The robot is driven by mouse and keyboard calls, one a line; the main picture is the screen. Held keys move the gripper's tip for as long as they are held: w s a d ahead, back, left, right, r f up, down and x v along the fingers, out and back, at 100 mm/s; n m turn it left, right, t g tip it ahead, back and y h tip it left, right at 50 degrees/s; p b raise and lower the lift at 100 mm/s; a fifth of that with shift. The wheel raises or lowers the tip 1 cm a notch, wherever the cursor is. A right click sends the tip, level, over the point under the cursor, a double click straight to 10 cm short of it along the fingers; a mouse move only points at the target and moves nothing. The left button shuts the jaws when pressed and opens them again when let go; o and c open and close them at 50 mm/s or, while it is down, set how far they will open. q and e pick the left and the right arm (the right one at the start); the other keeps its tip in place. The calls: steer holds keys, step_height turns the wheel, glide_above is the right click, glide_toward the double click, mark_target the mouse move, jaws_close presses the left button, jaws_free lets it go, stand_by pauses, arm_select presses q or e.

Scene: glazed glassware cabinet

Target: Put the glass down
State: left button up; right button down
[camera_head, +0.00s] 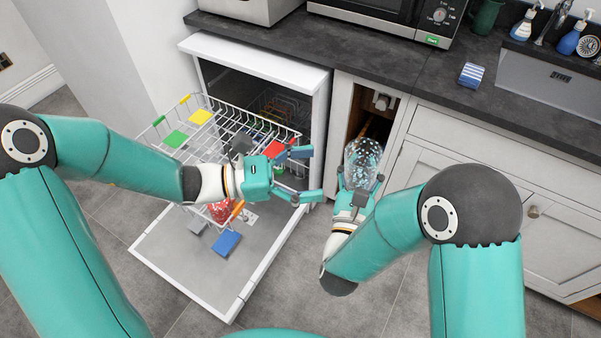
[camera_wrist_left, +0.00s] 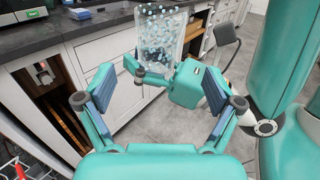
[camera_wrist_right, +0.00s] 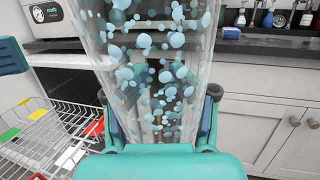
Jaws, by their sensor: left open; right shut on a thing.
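The glass (camera_head: 362,160) is clear with pale blue and dark dots. My right gripper (camera_head: 353,190) is shut on it and holds it in front of the narrow open cabinet beside the dishwasher. The glass fills the middle of the right wrist view (camera_wrist_right: 155,75), between the fingers of my right gripper (camera_wrist_right: 160,115). It also shows in the left wrist view (camera_wrist_left: 160,40). My left gripper (camera_head: 308,174) is open and empty, left of the glass and near the dishwasher rack. In the left wrist view its fingers (camera_wrist_left: 157,88) are spread apart.
The dishwasher door (camera_head: 190,265) is down, with a wire rack (camera_head: 240,130) pulled out above it. The dark counter (camera_head: 330,45) holds a microwave (camera_head: 385,12), a blue-striped sponge (camera_head: 471,75) and bottles by the sink (camera_head: 550,85). The counter between microwave and sponge is clear.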

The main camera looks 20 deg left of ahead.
mark_target(364, 168)
arm_select(q)
steer(key=x, duration=1)
steer(key=shift+d, duration=0.1)
steer(key=c, duration=1.3)
steer(key=shift+c, duration=0.5)
arm_select(e)
steer(key=shift+c, duration=1.3)
jaws_free()
